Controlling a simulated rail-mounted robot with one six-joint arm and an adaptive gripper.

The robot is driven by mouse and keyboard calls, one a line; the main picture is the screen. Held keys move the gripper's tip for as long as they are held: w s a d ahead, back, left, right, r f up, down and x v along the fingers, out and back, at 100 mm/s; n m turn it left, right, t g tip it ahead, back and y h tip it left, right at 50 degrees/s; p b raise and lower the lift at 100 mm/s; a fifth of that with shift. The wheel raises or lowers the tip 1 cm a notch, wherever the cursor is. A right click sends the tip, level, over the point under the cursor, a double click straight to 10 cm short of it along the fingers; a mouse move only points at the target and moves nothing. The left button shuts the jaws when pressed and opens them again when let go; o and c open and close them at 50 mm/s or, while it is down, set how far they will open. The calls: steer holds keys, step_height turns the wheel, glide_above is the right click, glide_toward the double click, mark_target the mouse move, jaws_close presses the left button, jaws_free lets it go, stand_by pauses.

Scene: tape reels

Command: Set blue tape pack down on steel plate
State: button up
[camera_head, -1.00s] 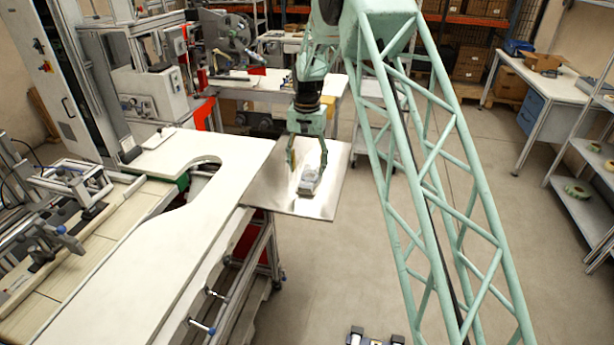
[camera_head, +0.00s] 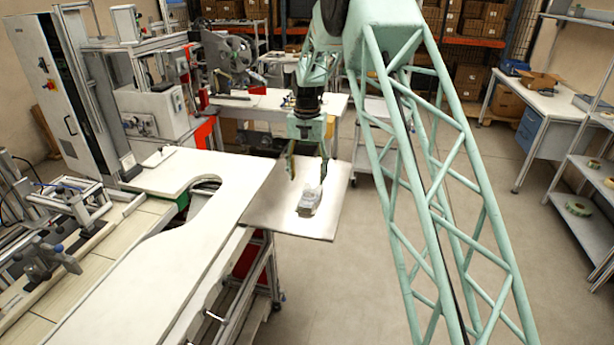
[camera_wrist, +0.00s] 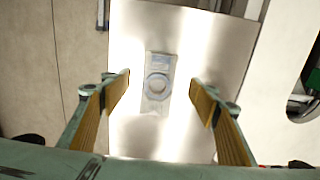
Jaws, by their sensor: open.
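The steel plate (camera_head: 266,211) is a shiny flat sheet at the end of the white worktop, and it fills the middle of the wrist view (camera_wrist: 215,60). The blue tape pack (camera_head: 310,198) looks like a clear, pale bag and lies on the plate. In the wrist view the pack (camera_wrist: 159,87) shows a faint blue ring inside, and plate surface shows all around it. My gripper (camera_head: 308,172) is above the plate and pack. In the wrist view its fingers (camera_wrist: 160,95) are wide apart on either side of the pack, touching nothing.
The white worktop (camera_head: 180,265) with a curved cutout adjoins the plate on the left. A white bench (camera_head: 262,103) stands behind. A shelf rack (camera_head: 590,170) with tape rolls stands at the right. The floor right of the plate is clear.

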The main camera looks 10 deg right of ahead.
steer(key=shift+r, duration=0.1)
stand_by(0.3)
steer(key=s+r+n+t, duration=0.2)
steer(key=s+r+n, duration=0.1)
steer(key=s+r, duration=2.85)
steer(key=s, duration=0.6)
steer(key=s+r, duration=0.2)
steer(key=s, duration=0.7)
steer(key=s+f+n+t, duration=0.1)
steer(key=s+f, duration=0.1)
steer(key=s, duration=0.8)
steer(key=s+f+n, duration=0.1)
steer(key=s, duration=0.8)
steer(key=shift+s+f+t, duration=0.4)
steer(key=shift+w, duration=0.15)
step_height(320, 180, down, 22)
steer(key=b, duration=2.2)
